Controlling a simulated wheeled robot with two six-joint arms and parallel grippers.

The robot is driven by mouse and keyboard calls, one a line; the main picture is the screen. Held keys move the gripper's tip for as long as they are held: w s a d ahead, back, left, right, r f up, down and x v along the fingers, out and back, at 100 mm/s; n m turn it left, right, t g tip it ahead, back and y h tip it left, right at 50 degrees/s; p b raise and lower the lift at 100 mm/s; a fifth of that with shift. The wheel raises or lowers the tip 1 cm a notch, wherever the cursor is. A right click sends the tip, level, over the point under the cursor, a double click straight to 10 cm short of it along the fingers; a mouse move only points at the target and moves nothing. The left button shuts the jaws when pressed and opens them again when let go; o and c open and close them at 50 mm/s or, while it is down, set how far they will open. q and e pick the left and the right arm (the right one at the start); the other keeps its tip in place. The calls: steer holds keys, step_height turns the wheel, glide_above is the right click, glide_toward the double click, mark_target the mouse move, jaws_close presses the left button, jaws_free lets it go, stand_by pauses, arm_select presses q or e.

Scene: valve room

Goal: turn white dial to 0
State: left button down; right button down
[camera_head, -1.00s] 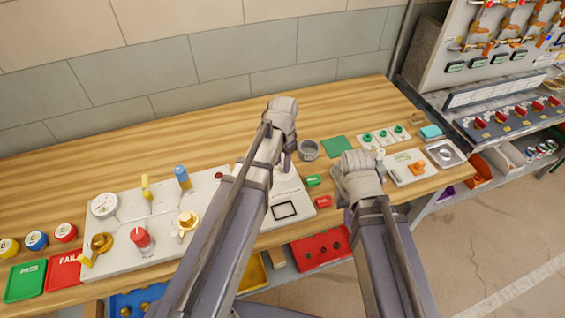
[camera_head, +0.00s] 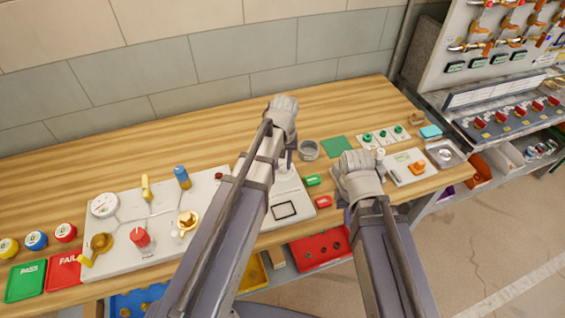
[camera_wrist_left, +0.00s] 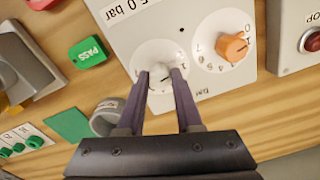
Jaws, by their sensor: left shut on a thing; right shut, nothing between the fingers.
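The white dial (camera_wrist_left: 160,66) is on a pale panel (camera_wrist_left: 130,20) in the left wrist view, with small dark marks around it. My left gripper (camera_wrist_left: 162,78) is shut on the dial, one finger on each side of it. The fingers hide part of the dial and its marks, so its exact reading is unclear. In the head view my left gripper (camera_head: 287,165) reaches down to the panel (camera_head: 284,211), and my arm hides the dial. My right gripper (camera_head: 350,195) is shut and empty above the bench's front edge, its fingertips mostly hidden.
An orange dial (camera_wrist_left: 233,48) sits beside the white one. A grey ring-like cup (camera_head: 308,150) and a green mat (camera_head: 336,147) are near the left gripper. A board with valves and a gauge (camera_head: 104,205) lies left. The back of the bench is clear.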

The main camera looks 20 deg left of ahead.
mark_target(283, 164)
arm_select(q)
steer(key=shift+n, duration=0.7)
steer(key=c, duration=0.6)
jaws_free()
step_height(283, 164, up, 8)
steer(key=p, duration=0.8)
steer(key=shift+f, duration=0.1)
